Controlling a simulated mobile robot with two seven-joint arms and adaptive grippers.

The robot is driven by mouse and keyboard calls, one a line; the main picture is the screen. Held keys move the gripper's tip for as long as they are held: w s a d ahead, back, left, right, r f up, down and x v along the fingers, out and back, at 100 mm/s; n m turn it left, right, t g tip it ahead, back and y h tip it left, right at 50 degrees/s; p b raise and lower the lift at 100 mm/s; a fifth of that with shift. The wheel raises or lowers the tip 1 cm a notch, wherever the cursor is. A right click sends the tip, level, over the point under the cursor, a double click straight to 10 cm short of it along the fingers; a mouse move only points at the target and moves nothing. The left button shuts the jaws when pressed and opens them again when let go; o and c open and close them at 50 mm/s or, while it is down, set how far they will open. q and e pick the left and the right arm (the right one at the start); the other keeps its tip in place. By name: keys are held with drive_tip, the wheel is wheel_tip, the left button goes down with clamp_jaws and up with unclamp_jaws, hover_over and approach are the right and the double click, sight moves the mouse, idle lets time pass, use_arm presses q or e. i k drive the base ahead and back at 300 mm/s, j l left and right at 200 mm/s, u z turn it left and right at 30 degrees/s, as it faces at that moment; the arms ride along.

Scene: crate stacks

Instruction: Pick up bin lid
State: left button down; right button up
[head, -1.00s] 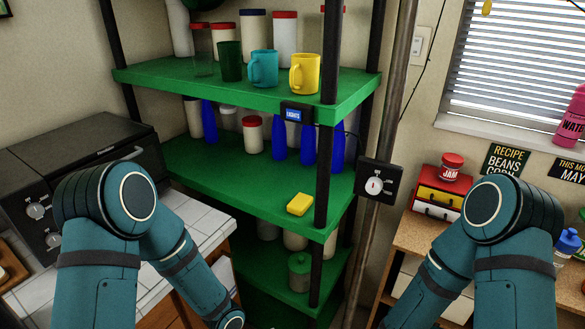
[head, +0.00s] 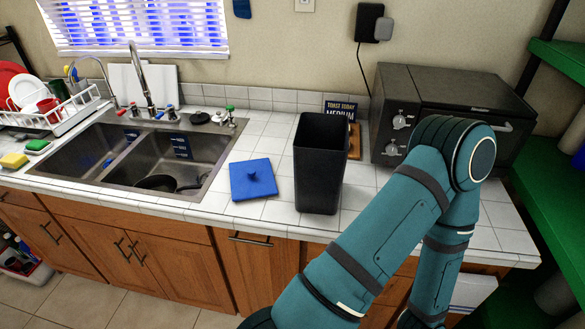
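A blue square lid (head: 252,185) with a small knob lies flat on the white tiled counter, just left of a tall black open-topped bin (head: 318,172). The bin stands upright near the front of the counter. The lid and bin look close together, with a narrow strip of tile between them. Neither gripper is in view. One of my teal arms crosses the lower right of the head view, bent at the elbow, in front of the counter's right part.
A double sink (head: 135,160) with a faucet lies left of the lid, with a pan in it. A white dish rack (head: 65,110) stands further left. A dark toaster oven (head: 450,110) and green shelves (head: 560,190) are on the right. A small sign (head: 340,107) stands behind the bin.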

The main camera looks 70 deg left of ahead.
sight(250, 179)
drive_tip(key=k+l+u, duration=0.15)
drive_tip(key=u, duration=2.3)
